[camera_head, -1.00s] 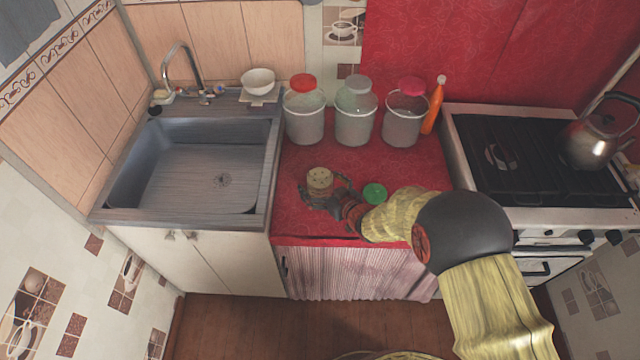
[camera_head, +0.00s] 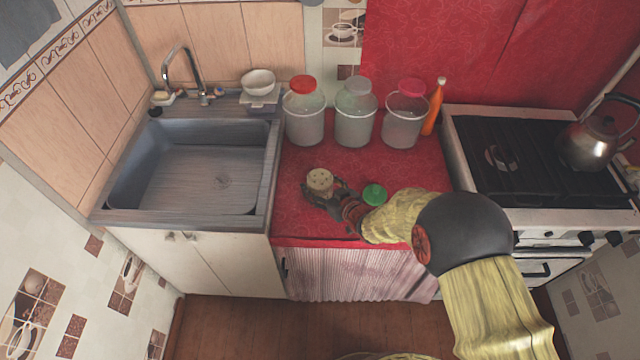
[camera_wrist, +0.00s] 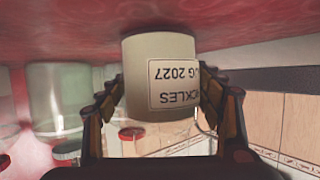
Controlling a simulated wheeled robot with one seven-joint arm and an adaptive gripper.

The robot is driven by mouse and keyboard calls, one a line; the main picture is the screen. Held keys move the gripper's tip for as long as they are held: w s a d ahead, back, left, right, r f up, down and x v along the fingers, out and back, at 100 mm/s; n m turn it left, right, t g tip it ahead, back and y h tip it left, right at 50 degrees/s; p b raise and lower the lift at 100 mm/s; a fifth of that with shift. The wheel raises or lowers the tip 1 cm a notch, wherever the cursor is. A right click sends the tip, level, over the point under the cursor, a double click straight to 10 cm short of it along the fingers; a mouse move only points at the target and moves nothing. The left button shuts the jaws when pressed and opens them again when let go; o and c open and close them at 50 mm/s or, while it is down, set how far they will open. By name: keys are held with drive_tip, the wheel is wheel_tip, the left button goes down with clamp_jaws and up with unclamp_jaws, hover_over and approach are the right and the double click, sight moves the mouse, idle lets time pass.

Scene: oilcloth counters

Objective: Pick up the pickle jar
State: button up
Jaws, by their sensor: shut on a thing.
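The pickle jar (camera_head: 319,181) is a small pale beige cylinder near the front left of the red counter. In the wrist view the jar (camera_wrist: 160,55) appears upside down, with a label of which "CKLES" and "2027" can be read. My gripper (camera_head: 323,198) is shut on the jar, with one finger on each side of it; it also shows in the wrist view (camera_wrist: 163,98). The jar looks upright and at counter level; I cannot tell whether its base touches the cloth. My fingers partly hide its lower body.
A green-lidded item (camera_head: 375,194) stands close beside my wrist. Three large jars (camera_head: 304,120) (camera_head: 355,120) (camera_head: 404,122) and an orange bottle (camera_head: 434,108) line the back. The sink (camera_head: 190,175) is left, the stove (camera_head: 530,165) right. Red counter (camera_head: 300,160) is bare behind the pickle jar.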

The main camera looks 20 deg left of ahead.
drive_tip(key=c, duration=0.6)
drive_tip(key=shift+w+r, duration=0.1)
drive_tip(key=shift+c, duration=0.4)
drive_tip(key=shift+r, duration=0.15)
